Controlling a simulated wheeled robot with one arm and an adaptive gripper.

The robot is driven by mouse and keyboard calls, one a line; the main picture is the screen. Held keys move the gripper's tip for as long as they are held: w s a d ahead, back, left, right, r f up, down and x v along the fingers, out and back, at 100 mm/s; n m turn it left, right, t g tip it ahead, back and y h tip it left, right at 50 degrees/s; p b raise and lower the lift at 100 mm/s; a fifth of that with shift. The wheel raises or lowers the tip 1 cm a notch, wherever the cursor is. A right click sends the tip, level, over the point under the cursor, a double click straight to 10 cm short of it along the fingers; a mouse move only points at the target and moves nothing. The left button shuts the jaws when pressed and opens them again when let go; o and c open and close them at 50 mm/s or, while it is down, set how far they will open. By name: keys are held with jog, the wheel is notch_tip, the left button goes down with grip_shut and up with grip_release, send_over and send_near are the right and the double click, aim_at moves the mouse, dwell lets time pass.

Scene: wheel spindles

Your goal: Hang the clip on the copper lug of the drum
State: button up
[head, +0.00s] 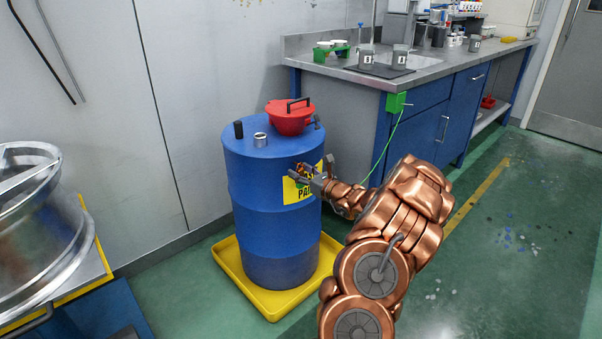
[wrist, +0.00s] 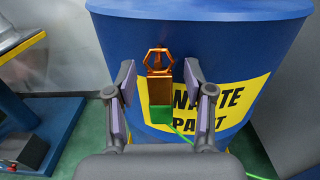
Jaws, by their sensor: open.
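The blue drum (head: 270,226) stands upright with a yellow waste-paint label (wrist: 222,105) on its side. In the wrist view a copper lug with a hexagonal ring (wrist: 158,58) is on the drum's upper side. The green clip (wrist: 160,114) is directly below the copper part, in line with it and seemingly touching it; I cannot tell whether it is hooked on. A green wire (head: 385,150) runs from it. My gripper (wrist: 158,82) is open, one finger on each side of the lug and clip, with visible gaps. In the head view my gripper (head: 318,177) is at the drum's right front.
The drum stands in a yellow tray (head: 237,278). A red funnel (head: 290,120), a metal cup (head: 260,140) and a black cylinder (head: 238,130) are on its top. A blue bench with a green box (head: 397,102) is behind right. A large metal rim (head: 25,230) is at left.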

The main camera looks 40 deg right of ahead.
jog(key=shift+s, duration=0.1)
jog(key=s, duration=1.1)
jog(key=shift+s, duration=0.4)
jog(key=shift+a, duration=0.1)
